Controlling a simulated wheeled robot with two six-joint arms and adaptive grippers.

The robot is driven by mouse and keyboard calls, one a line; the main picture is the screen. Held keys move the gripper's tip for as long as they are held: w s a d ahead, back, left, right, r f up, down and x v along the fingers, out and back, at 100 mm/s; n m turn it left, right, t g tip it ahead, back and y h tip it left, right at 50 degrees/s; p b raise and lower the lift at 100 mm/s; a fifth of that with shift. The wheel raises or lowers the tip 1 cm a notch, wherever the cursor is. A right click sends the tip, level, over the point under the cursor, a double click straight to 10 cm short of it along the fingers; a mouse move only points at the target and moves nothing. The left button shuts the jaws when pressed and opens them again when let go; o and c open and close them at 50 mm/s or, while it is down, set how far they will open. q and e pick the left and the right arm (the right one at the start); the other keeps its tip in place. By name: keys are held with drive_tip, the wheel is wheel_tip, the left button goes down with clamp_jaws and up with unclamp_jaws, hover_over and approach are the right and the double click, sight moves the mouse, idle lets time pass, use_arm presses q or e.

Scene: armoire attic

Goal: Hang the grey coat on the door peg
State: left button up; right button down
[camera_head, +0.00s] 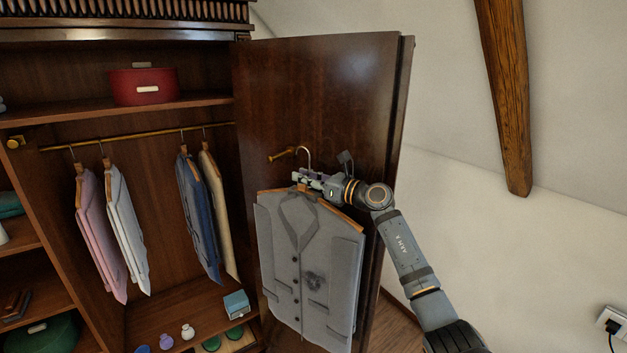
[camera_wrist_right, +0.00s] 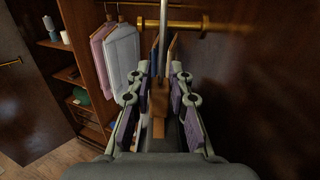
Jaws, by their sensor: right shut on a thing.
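The grey coat (camera_head: 300,262) hangs upright on a wooden hanger (camera_head: 343,217) in front of the open armoire door. My right gripper (camera_head: 304,178) is shut on the hanger's neck, just below its metal hook (camera_head: 306,153). In the right wrist view the wooden neck (camera_wrist_right: 159,102) sits between the fingers (camera_wrist_right: 160,85). The brass door peg (camera_head: 283,154) is close to the left of the hook in the head view. In the right wrist view the peg (camera_wrist_right: 186,24) lies crosswise behind the hook's stem (camera_wrist_right: 163,30). I cannot tell whether the hook touches the peg. My left gripper is not in view.
The open door (camera_head: 320,90) stands behind the coat. Inside the armoire, several garments hang from a brass rail (camera_head: 140,134). A red box (camera_head: 143,86) is on the upper shelf, and a small teal box (camera_head: 236,303) is below. A wooden beam (camera_head: 507,95) slopes at right.

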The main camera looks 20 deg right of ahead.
sight(307, 187)
drive_tip(key=b+x, duration=0.1)
drive_tip(key=x, duration=0.6)
drive_tip(key=shift+w+a+b, duration=0.15)
drive_tip(key=shift+b, duration=0.2)
drive_tip(key=shift+b+x, duration=0.65)
drive_tip(key=shift+x, duration=0.55)
drive_tip(key=shift+f+b, duration=1.15)
drive_tip(key=shift+f, duration=0.35)
drive_tip(key=c, duration=1.1)
unclamp_jaws()
drive_tip(key=shift+c, duration=0.2)
drive_tip(key=shift+f, duration=0.25)
drive_tip(key=v, duration=1.2)
drive_tip(key=shift+w+r, duration=0.1)
drive_tip(key=shift+r, duration=0.05)
